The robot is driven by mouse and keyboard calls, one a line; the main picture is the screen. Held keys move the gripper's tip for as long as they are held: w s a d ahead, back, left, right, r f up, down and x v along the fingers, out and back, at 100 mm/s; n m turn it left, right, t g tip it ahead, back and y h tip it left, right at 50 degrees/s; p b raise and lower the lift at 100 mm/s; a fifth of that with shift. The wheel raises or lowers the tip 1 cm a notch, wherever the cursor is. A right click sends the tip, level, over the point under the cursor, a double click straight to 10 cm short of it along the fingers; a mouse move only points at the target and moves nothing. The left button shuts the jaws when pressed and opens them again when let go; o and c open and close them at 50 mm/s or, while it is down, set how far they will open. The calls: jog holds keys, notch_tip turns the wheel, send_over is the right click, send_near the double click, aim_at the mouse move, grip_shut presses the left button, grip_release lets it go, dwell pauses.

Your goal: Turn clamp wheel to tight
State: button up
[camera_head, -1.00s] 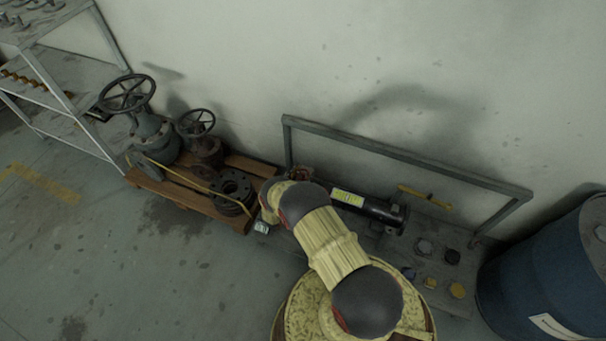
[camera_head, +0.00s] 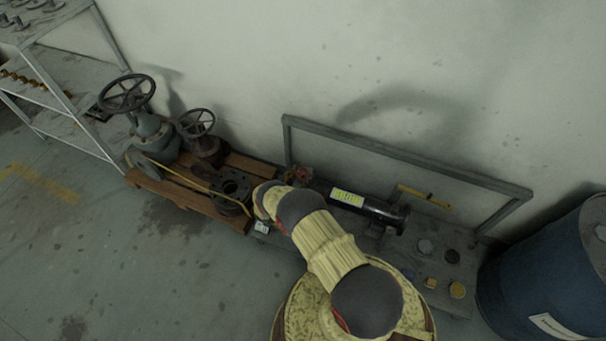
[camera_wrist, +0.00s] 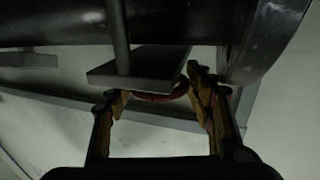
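In the wrist view the clamp wheel shows as a thin red rim (camera_wrist: 162,96) below a grey plate (camera_wrist: 138,68), partly hidden by the plate. A grey rod runs up from the plate past a dark pipe (camera_wrist: 190,22). My gripper (camera_wrist: 162,88) has one finger on each side of the wheel, with the fingers well apart. The rim spans most of the gap. I cannot tell whether the pads press on it. In the head view the dark pipe with a yellow label (camera_head: 347,198) lies on the bench, and my arm hides the gripper and the wheel.
A low grey bench (camera_head: 432,255) has a back rail (camera_head: 400,155) along the wall. Loose parts lie at its right end, beside a blue drum (camera_head: 545,270). A wooden pallet (camera_head: 205,200) with old valves stands to the left. A shelf (camera_head: 60,85) is farther left.

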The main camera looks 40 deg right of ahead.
jog(key=o, duration=0.4)
jog(key=shift+c, duration=0.2)
jog(key=shift+t, duration=0.3)
